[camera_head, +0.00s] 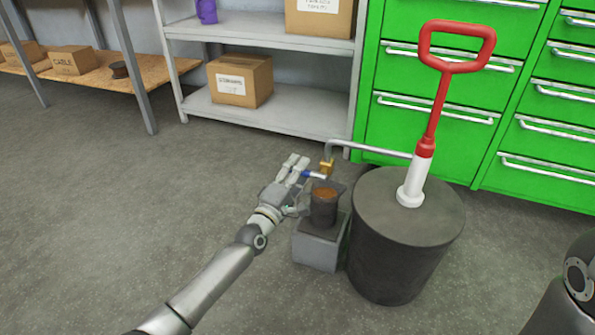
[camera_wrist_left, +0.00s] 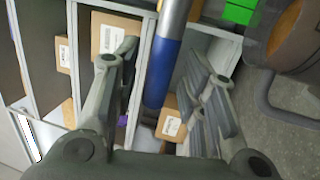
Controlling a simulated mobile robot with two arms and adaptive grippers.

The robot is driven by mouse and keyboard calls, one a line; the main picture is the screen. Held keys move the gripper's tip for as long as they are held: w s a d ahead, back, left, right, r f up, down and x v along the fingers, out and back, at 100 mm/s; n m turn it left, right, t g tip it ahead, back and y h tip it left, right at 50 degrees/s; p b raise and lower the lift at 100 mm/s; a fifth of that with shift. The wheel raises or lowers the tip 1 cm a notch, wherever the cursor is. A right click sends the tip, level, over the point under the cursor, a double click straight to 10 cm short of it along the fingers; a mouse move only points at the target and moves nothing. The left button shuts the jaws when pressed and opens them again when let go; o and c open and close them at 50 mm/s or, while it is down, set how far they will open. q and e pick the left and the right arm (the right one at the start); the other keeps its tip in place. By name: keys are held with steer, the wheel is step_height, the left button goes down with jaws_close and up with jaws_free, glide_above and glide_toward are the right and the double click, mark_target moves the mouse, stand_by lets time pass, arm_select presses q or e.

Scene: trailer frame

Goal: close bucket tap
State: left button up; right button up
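The bucket (camera_head: 395,255) is a dark grey drum with a flat lid. A grey pipe (camera_head: 370,148) runs left from its pump to a brass tap (camera_head: 326,167). The tap's blue lever (camera_head: 314,175) points left, toward my left gripper (camera_head: 301,166). In the left wrist view the blue lever (camera_wrist_left: 162,75) lies between the two fingers of my left gripper (camera_wrist_left: 168,65), with visible gaps on both sides. The gripper is open. Part of my right arm shows at the lower right, but its gripper is out of view.
A dark mug (camera_head: 323,208) with brown contents stands on a grey block (camera_head: 317,252) below the tap, close to my left wrist. A pump with a red handle (camera_head: 437,100) rises from the lid. Green drawers (camera_head: 425,130) and a shelf (camera_head: 285,110) stand behind. Floor at left is clear.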

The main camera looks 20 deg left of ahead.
arm_select(q)
steer(key=v, duration=1.2)
steer(key=shift+d, duration=0.1)
